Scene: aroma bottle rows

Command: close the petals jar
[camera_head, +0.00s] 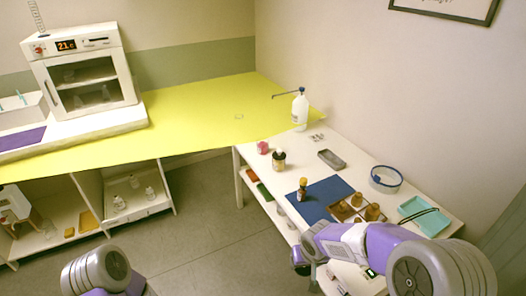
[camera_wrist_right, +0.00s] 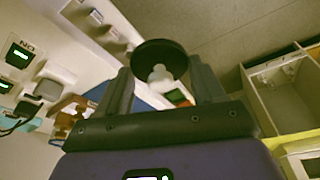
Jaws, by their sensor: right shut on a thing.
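My right gripper (camera_wrist_right: 160,80) is shut on a round dark lid (camera_wrist_right: 148,52) with a pale knob, held between its two fingers. In the head view my right arm reaches in from the right over the front of the white bench, and its fingers and the lid are not clear there. A small pink jar (camera_head: 262,147), which may be the petals jar, stands near the far left edge of the bench, well apart from my right arm. Whether it is open is too small to tell. My left gripper is out of view; only part of my left arm shows at the bottom left.
A dark bottle (camera_head: 279,159) stands beside the pink jar.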

